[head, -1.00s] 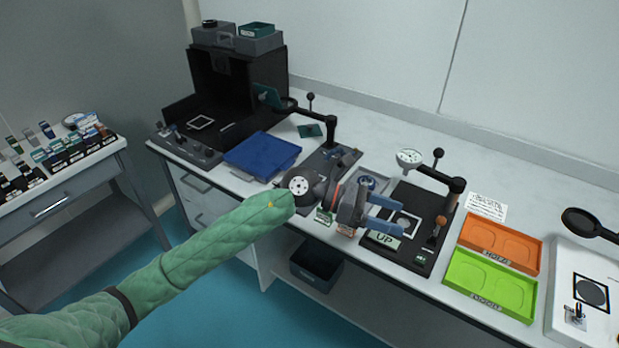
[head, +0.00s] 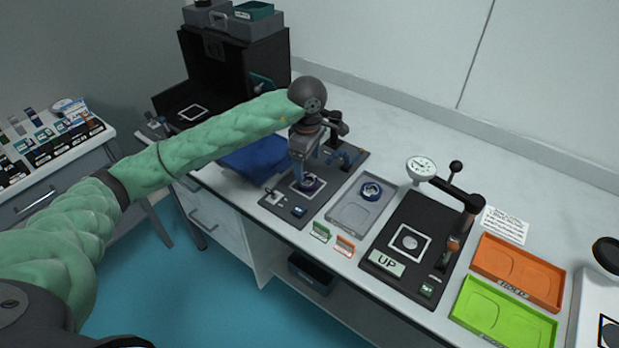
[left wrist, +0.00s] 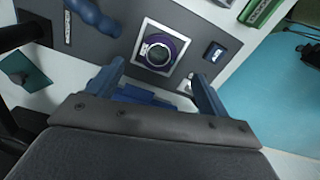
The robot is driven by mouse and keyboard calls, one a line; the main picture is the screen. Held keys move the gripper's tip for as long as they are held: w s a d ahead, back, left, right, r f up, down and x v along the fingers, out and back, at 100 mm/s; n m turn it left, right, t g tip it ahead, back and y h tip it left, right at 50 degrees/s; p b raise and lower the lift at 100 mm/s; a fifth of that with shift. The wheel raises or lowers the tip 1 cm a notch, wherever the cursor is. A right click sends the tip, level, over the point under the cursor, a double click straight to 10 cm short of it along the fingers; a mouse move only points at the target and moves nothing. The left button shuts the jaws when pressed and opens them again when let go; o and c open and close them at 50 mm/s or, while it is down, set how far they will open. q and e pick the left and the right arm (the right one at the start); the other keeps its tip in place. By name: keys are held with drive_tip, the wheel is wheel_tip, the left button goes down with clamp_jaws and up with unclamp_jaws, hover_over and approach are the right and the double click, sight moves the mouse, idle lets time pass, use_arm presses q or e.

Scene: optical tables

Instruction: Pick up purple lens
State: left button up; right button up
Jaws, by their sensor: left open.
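The purple lens (head: 311,184) is a small round piece with a purple rim. It sits on a white-framed square on a dark station plate (head: 284,209). In the left wrist view the purple lens (left wrist: 161,53) shows just beyond my fingertips, within the white frame. My left gripper (head: 306,172) points down over it, open, with its blue fingers apart; in the left wrist view the gripper (left wrist: 160,78) has nothing between its fingers. In the head view the fingers partly hide the lens. My right gripper is not in view.
A grey tray (head: 349,214) with a round lens (head: 371,190) stands just right of the station. Further right are a dark gauge plate marked UP (head: 411,266), an orange tray (head: 520,271) and a green tray (head: 500,316). A blue tray (head: 250,160) lies behind my arm.

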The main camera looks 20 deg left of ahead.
sight(308, 180)
use_arm(q)
drive_tip(key=shift+w+f, duration=0.1)
drive_tip(key=shift+f, duration=0.65)
wheel_tip(308, 180, down, 2)
drive_tip(key=shift+f+p, duration=0.25)
drive_tip(key=shift+p, duration=0.75)
drive_tip(key=shift+f, duration=0.85)
drive_tip(key=shift+w+f, duration=0.1)
drive_tip(key=shift+f, duration=0.25)
drive_tip(key=c, duration=1.1)
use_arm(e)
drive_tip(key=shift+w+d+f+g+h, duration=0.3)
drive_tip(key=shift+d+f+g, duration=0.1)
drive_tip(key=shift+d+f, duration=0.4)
use_arm(q)
drive_tip(key=shift+r, duration=0.15)
